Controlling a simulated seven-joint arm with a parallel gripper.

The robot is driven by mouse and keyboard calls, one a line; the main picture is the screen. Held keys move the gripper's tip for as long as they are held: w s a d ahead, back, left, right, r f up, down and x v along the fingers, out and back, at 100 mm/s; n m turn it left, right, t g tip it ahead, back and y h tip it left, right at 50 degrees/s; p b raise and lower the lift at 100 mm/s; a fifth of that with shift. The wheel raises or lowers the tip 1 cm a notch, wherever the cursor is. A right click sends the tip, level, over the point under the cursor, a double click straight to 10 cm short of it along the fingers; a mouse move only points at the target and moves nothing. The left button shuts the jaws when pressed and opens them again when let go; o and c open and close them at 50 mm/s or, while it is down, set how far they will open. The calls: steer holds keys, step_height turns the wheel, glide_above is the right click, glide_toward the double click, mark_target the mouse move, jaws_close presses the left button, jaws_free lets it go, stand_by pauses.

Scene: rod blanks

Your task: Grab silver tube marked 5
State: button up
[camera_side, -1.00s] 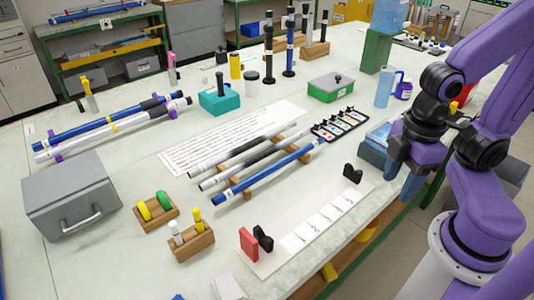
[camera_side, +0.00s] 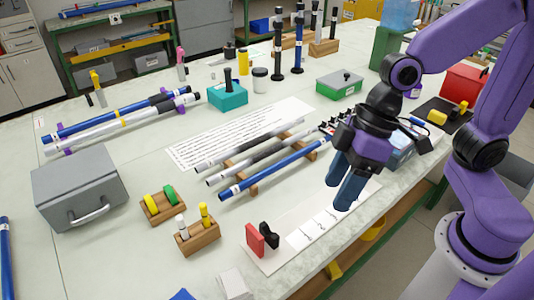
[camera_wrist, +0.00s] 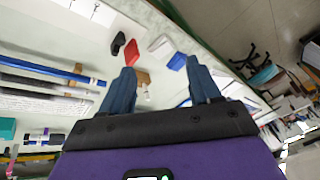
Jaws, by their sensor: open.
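Two silver tubes with dark middle sections, the rear one (camera_side: 222,156) and the middle one (camera_side: 228,174), lie side by side with a blue tube (camera_side: 280,168) on a low wooden rack (camera_side: 239,178). The number marks are too small to read, so I cannot tell which tube is marked 5. My gripper (camera_side: 346,186) is open and empty, above the table to the right of the wooden rack. In the wrist view my gripper (camera_wrist: 162,90) has its fingers spread, with the racked tubes at the left.
A white strip (camera_side: 312,233) with red and black clamps (camera_side: 256,237) lies at the front edge. A grey box (camera_side: 75,188) and small wooden holders (camera_side: 197,236) stand to the left. A printed sheet (camera_side: 190,150) lies behind the rack. A green box (camera_side: 339,85) stands behind.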

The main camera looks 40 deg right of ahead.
steer(key=w+a+r+m+t+y, duration=0.2)
steer(key=w+a+r+m+y, duration=0.15)
steer(key=w+a, duration=0.7)
steer(key=w+a+m+t+h, duration=0.1)
steer(key=w+a+m+t, duration=0.25)
steer(key=w, duration=0.45)
steer(key=w+a+r+m+t+h, duration=0.1)
steer(key=w+a+m+t, duration=0.2)
steer(key=w, duration=0.5)
steer(key=w+a+m+t, duration=0.25)
steer(key=w+m, duration=0.25)
steer(key=w, duration=0.3)
steer(key=w+d+f+m+t+h, duration=0.2)
steer(key=w+d+f+m+h, duration=0.1)
steer(key=w+d+m+h, duration=0.25)
steer(key=m+g+h, duration=1.2)
steer(key=m, duration=0.1)
glide_toward(265, 153)
steer(key=x, duration=0.4)
steer(key=shift+s+f, duration=0.1)
steer(key=shift+f, duration=0.15)
steer(key=shift+x, duration=2.8)
steer(key=shift+r, duration=0.2)
